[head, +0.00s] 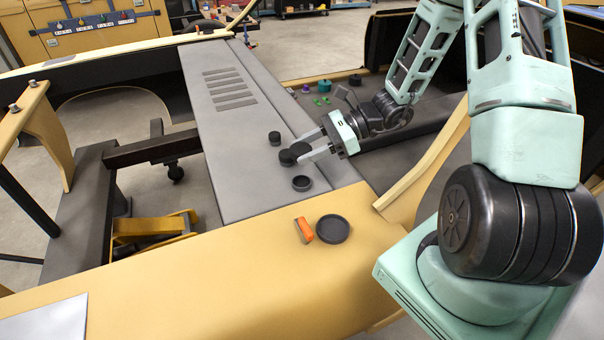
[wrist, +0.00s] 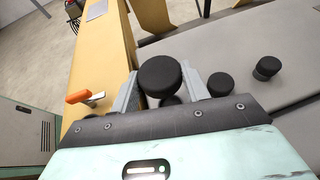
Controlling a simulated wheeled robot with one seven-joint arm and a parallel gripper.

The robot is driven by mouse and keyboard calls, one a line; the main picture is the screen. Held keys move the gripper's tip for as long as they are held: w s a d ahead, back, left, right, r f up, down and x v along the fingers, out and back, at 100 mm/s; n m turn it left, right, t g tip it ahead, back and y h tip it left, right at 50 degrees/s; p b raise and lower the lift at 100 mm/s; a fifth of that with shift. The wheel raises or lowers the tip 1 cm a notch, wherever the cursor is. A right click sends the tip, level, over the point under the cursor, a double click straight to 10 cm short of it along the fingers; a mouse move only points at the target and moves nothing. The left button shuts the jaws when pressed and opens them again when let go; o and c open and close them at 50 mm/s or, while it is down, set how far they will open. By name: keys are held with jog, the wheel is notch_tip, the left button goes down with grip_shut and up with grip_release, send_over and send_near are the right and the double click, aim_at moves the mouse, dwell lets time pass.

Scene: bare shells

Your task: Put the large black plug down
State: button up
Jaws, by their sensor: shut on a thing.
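My gripper (head: 298,150) is shut on the large black plug (head: 299,148), a dark round piece held between its two pale fingers above the grey panel. In the wrist view the plug (wrist: 160,74) shows between the fingertips, with its broad round top towards the camera. Another dark round piece (head: 287,158) shows close by the held plug in the head view. I cannot tell whether they touch. The plug's underside is hidden.
Small black plugs stand on the grey panel (head: 240,180), one behind (head: 275,138) and one in front (head: 302,183). A shallow black round piece (head: 332,229) and an orange-handled tool (head: 304,230) lie on the yellow shell (head: 230,275).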

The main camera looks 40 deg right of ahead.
aim_at(307, 183)
notch_tip(307, 183, down, 7)
jog(key=shift+f+p, duration=0.1)
jog(key=shift+p, duration=1)
jog(key=shift+f, duration=0.2)
jog(key=shift+f, duration=0.15)
jog(key=shift+f+b, duration=0.25)
jog(key=shift+b, duration=0.15)
jog(key=o, duration=1)
jog(key=shift+r, duration=0.15)
